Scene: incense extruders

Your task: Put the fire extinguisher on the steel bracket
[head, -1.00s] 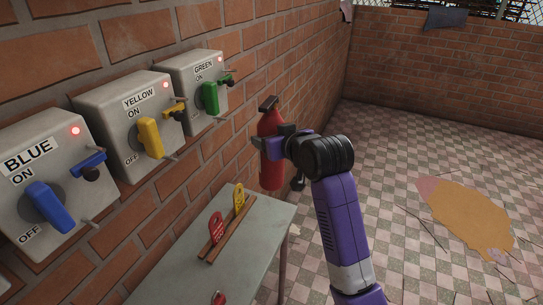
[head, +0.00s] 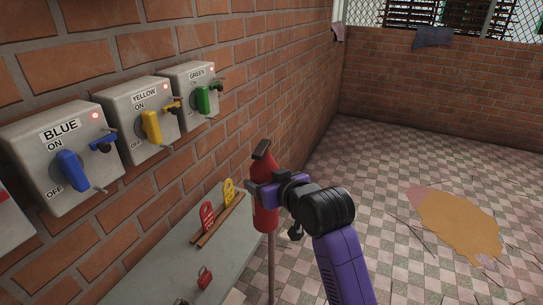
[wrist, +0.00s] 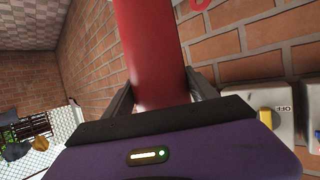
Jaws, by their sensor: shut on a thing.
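A red fire extinguisher (head: 264,214) with a dark top handle is upright in the head view, in front of the brick wall and beyond the table's far end. My gripper (head: 259,194) is shut around its body, below the handle. In the wrist view the red extinguisher body (wrist: 152,50) runs between my two dark fingers (wrist: 155,95). I cannot make out the steel bracket in either view.
Grey switch boxes labelled blue (head: 58,160), yellow (head: 138,120) and green (head: 190,95) jut from the wall at left. A table (head: 165,262) below holds red and yellow tags (head: 207,217) and a red padlock (head: 205,278). The checkered floor (head: 375,170) at right is open, with an orange-brown patch (head: 460,225).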

